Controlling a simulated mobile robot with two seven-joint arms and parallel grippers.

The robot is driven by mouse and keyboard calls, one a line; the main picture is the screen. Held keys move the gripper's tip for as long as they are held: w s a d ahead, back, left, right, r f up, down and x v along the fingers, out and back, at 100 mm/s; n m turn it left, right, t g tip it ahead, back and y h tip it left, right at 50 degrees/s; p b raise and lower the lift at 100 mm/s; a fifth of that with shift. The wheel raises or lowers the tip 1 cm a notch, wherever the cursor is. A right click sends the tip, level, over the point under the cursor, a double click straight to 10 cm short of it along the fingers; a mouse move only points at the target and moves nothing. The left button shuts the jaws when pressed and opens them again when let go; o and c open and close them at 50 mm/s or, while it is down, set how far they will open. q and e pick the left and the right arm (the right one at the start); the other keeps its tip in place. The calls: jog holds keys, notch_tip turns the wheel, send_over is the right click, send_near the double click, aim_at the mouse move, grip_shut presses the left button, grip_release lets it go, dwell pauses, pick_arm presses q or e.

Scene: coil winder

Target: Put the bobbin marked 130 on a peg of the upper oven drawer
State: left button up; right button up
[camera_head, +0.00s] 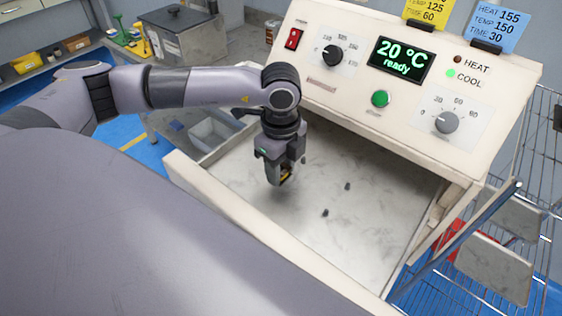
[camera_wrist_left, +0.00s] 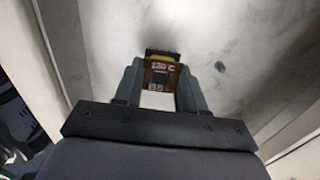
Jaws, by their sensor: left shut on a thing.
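My left gripper (camera_head: 279,176) reaches down into the open upper oven drawer (camera_head: 230,200), near its left rear part. In the left wrist view the gripper (camera_wrist_left: 158,90) is shut on a bobbin (camera_wrist_left: 160,72) with a copper-brown winding, a yellowish band and a dark end. The print on it appears to read 130 C. In the head view the bobbin shows only as a small yellow-brown bit between the fingers. Dark pegs (camera_head: 325,212) stand on the drawer floor to the right of the gripper. One peg (camera_wrist_left: 220,66) shows right of the bobbin. My right gripper is not in view.
The oven panel (camera_head: 400,80) rises behind the drawer; its display reads 20 °C ready and the COOL light is green. Yellow (camera_head: 428,12) and blue (camera_head: 494,28) cards stand on top. A wire rack (camera_head: 480,260) is at right. The drawer's low walls surround the gripper.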

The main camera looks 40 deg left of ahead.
pick_arm(q)
jog(key=shift+f, duration=0.3)
dwell(0.4)
jog(key=shift+f+b, duration=0.9)
jog(key=shift+f, duration=0.1)
jog(key=o, duration=1.1)
jog(key=shift+r+b, duration=0.3)
jog(key=shift+r, duration=3.3)
